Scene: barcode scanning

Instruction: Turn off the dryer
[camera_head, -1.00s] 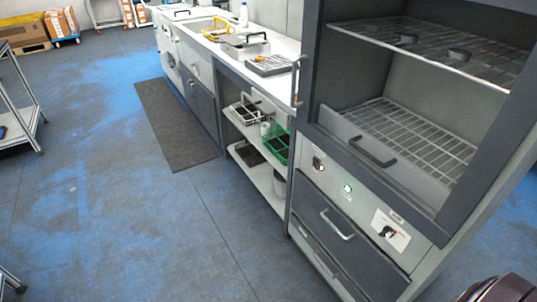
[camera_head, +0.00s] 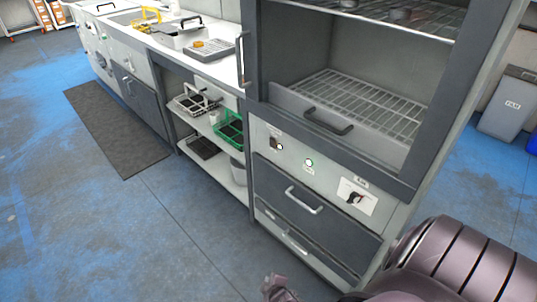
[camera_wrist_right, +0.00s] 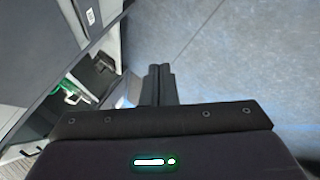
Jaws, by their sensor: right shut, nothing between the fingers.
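The dryer (camera_head: 387,185) is a tall grey cabinet with an open shelf compartment, standing at the centre right of the head view. My right gripper (camera_head: 280,290) shows at the bottom edge, low in front of the drawers and apart from the panel. In the right wrist view its fingers (camera_wrist_right: 160,82) are shut and empty. My left gripper is out of view.
Drawers with handles (camera_head: 304,200) sit below the panel. A counter with an open shelf and a green basket (camera_head: 229,129) stands to the left of the dryer. A grey bin (camera_head: 508,103) stands at the far right. The blue-grey floor in front is clear.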

